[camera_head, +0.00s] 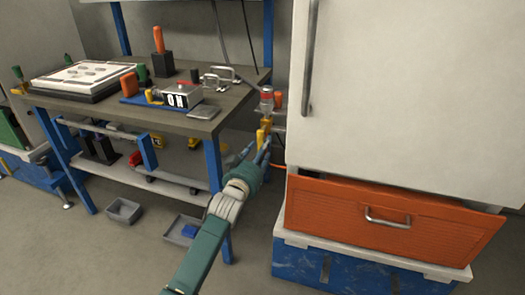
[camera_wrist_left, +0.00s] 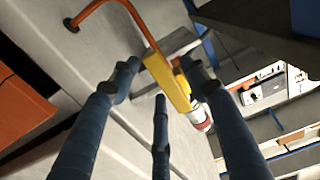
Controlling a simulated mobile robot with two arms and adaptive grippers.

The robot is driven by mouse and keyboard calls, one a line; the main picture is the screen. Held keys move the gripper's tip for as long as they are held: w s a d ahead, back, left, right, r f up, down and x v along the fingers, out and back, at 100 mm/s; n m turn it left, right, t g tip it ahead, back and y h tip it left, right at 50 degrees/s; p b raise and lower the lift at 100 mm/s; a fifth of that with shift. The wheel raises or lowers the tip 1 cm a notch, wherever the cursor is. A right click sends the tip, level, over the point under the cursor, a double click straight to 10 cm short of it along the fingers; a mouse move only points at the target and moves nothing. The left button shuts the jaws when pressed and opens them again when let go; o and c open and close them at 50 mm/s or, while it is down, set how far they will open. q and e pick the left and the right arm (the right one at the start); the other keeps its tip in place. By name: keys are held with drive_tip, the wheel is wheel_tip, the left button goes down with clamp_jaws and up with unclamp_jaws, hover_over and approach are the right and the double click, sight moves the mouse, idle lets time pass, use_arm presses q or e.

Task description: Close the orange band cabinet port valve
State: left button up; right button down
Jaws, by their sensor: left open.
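The white cabinet (camera_head: 400,110) with an orange band (camera_head: 385,220) stands on the right in the head view. Its port valve is on the left side, with a yellow part (camera_head: 266,124) below a red-and-clear cylinder (camera_head: 266,98). In the left wrist view, the yellow part (camera_wrist_left: 168,82) lies ahead between the spread fingers, with the red and white end (camera_wrist_left: 201,120) beyond it. My left gripper (camera_head: 262,146) is open, just below the valve; it also shows in the left wrist view (camera_wrist_left: 158,80). I cannot tell whether any finger touches the valve. My right gripper is not in view.
A workbench (camera_head: 235,105) with blue legs stands left of the valve, holding several tools and a box marked "ON" (camera_head: 181,98). An orange pipe (camera_wrist_left: 135,15) runs from the cabinet side near the valve. Grey bins (camera_head: 123,211) lie on the floor.

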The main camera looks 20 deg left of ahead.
use_arm(q)
drive_tip(key=shift+w, duration=0.65)
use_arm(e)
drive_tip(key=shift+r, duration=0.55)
use_arm(q)
clamp_jaws()
